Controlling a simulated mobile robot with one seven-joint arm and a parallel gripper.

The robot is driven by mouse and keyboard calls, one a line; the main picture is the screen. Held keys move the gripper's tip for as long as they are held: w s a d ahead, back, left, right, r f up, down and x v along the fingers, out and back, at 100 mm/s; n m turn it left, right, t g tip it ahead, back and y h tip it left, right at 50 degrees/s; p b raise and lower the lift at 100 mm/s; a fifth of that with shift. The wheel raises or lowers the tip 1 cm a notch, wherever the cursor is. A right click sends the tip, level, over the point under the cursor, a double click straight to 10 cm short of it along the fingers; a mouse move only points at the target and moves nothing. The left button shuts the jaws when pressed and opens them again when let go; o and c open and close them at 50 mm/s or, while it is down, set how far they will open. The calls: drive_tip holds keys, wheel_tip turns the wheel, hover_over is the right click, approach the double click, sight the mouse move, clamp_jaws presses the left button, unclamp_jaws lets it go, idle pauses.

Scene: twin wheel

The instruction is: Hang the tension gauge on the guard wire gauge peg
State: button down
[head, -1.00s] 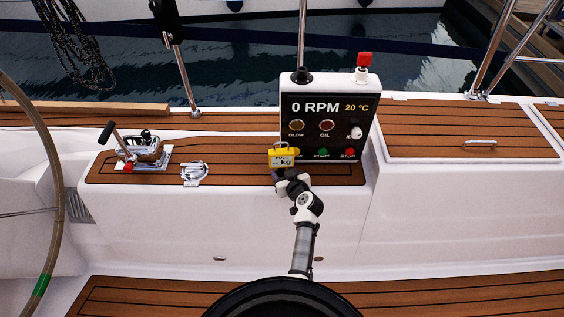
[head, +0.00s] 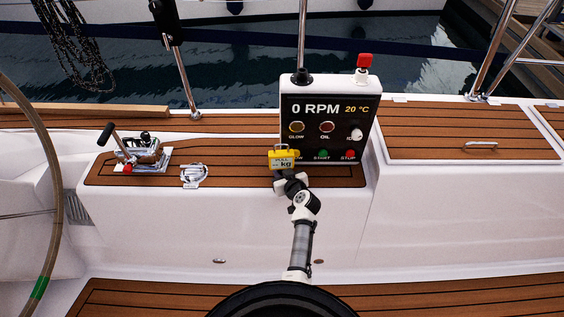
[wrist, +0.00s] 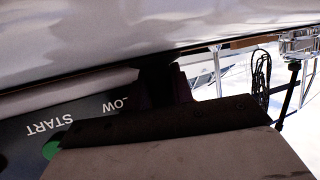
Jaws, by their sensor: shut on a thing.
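The tension gauge (head: 282,161) is a small yellow block with a handle loop on top and a label reading PULL and kg. In the head view it is upright in front of the lower left corner of the engine panel. My gripper (head: 280,171) is shut on it from below; the fingertips are mostly hidden. In the wrist view dark gripper parts (wrist: 165,120) fill the middle, and I cannot make out the gauge there for certain. I cannot pick out the gauge peg in either view.
The engine panel (head: 328,107) stands close behind the gauge; its START lettering shows inverted in the wrist view (wrist: 50,126). A winch-like lever (head: 125,150) and a chrome fitting (head: 194,175) lie left. Metal posts (head: 183,75) rise along the edge, with rope coils (head: 75,45) beyond.

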sight(283, 165)
drive_tip(key=shift+r, duration=0.2)
drive_tip(key=shift+r+p, duration=1.65)
drive_tip(key=shift+r, duration=0.75)
drive_tip(key=c, duration=1.8)
unclamp_jaws()
clamp_jaws()
